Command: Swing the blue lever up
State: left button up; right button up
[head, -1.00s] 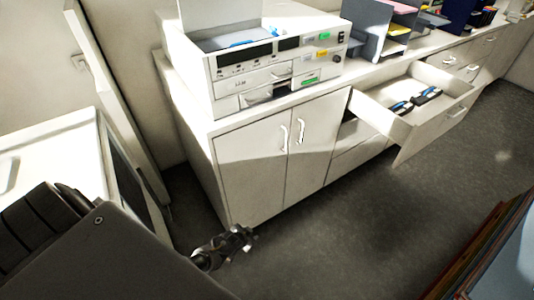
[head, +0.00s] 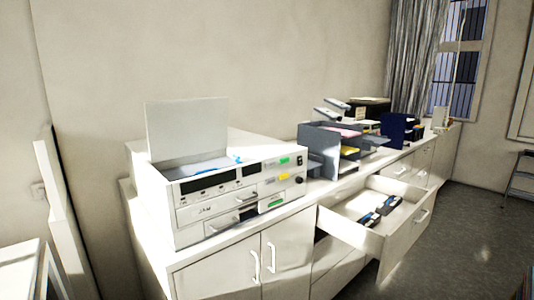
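A white office machine (head: 230,190) stands on the white cabinet at the centre-left, its lid (head: 187,129) raised. Inside its open top bay lies a small blue part (head: 237,160), which looks like the blue lever; it is low and too small to make out in detail. The front has dark displays, green and yellow labels, and a partly open lower slot. Neither of my grippers shows in the head view now.
An open drawer (head: 400,238) with dark and blue items (head: 380,212) juts out right of the machine. Grey letter trays (head: 322,150) stand on the counter beside the machine. Cabinet doors (head: 262,264) below are closed.

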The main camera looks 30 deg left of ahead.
aim_at(235, 158)
jog(key=z, duration=0.2)
jog(key=i, duration=1.7)
jog(key=u, duration=1.45)
